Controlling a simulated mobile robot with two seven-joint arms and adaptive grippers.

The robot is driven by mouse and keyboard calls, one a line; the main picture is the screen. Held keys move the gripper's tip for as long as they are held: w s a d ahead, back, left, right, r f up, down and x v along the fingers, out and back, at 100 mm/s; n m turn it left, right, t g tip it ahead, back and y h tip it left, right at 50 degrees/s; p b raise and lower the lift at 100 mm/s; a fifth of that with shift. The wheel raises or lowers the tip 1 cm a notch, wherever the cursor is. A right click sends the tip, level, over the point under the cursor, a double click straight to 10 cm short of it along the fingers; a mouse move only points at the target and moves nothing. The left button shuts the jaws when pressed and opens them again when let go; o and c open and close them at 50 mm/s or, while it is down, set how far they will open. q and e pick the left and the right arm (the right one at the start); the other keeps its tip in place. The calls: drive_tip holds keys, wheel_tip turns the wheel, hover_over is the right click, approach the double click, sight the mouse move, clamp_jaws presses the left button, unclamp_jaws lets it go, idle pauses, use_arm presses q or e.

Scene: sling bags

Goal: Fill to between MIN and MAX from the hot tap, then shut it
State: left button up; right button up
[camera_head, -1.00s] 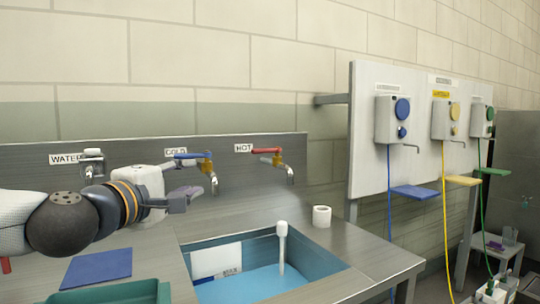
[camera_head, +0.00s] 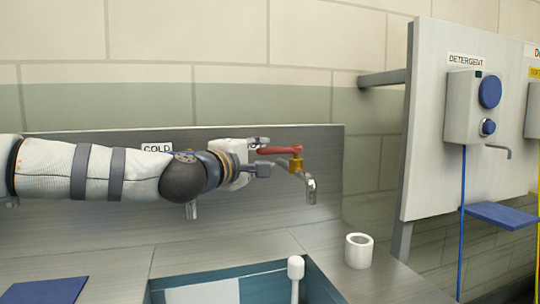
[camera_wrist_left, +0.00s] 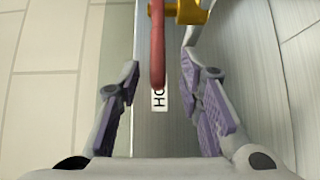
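The hot tap (camera_head: 309,186) has a red lever (camera_head: 278,150) on a brass body and stands above the sink. My left gripper (camera_head: 263,158) is at the lever. In the left wrist view, the gripper (camera_wrist_left: 160,65) is open, with one purple-padded finger on each side of the red lever (camera_wrist_left: 158,45). No grip on the lever shows. The sink (camera_head: 265,287) is cut off by the bottom edge of the head view, so its level marks and water surface are hidden. No stream shows under the hot spout. My right gripper is not in view.
A white standpipe (camera_head: 295,275) rises in the sink. A white roll (camera_head: 359,251) stands on the counter to its right. The cold tap is mostly behind my left arm. A blue mat (camera_head: 45,290) lies at lower left. A detergent dispenser (camera_head: 470,110) hangs at right.

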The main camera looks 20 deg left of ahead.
sight(265, 151)
use_arm(q)
drive_tip(key=shift+w+d+r, duration=0.1)
drive_tip(key=shift+w+d, duration=0.05)
drive_tip(key=shift+w, duration=0.75)
drive_tip(key=shift+w+d, duration=0.15)
drive_tip(key=shift+w, duration=0.75)
clamp_jaws()
drive_tip(key=shift+d, duration=0.1)
